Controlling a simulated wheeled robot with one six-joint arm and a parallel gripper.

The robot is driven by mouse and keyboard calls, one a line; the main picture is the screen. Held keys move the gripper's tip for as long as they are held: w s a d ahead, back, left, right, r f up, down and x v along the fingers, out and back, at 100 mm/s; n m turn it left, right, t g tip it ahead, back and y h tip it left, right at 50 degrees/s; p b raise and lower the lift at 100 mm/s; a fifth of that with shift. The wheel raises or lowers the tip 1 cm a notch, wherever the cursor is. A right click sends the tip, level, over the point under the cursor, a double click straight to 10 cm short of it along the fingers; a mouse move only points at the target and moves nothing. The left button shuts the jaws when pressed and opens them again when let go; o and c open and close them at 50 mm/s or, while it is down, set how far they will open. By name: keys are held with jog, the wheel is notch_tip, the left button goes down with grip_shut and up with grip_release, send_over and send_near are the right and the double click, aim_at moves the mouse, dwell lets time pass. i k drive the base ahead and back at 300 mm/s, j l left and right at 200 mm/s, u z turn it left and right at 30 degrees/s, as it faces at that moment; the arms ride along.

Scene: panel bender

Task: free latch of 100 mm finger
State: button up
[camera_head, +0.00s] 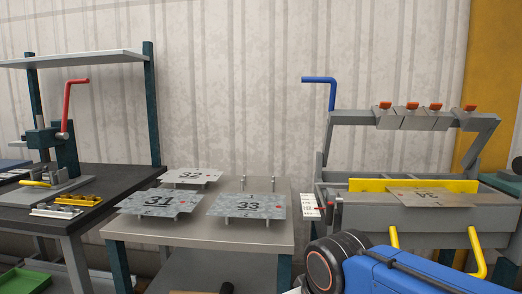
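The panel bender stands at the right, with its upper beam (350,118) raised above the bed. Several grey fingers hang side by side on this beam: a left one (384,118), two middle ones (410,119) (432,120) and a right one (466,121). Each has a small orange latch on top, such as the left latch (385,105) and the right latch (470,108). No width marking is legible, so I cannot tell which finger is 100 mm. Whether any latch is locked is too small to tell. My gripper is not in view.
A sheet marked 34 (430,197) lies on the bender bed by a yellow bar (358,185). A blue crank (320,80) rises at its left. Yellow handles (477,252) stand in front. A grey table (190,236) holds plates 31, 32 and 33. A dark bench (100,183) is left.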

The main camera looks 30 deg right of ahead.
aim_at(468, 109)
jog(key=z, duration=1.95)
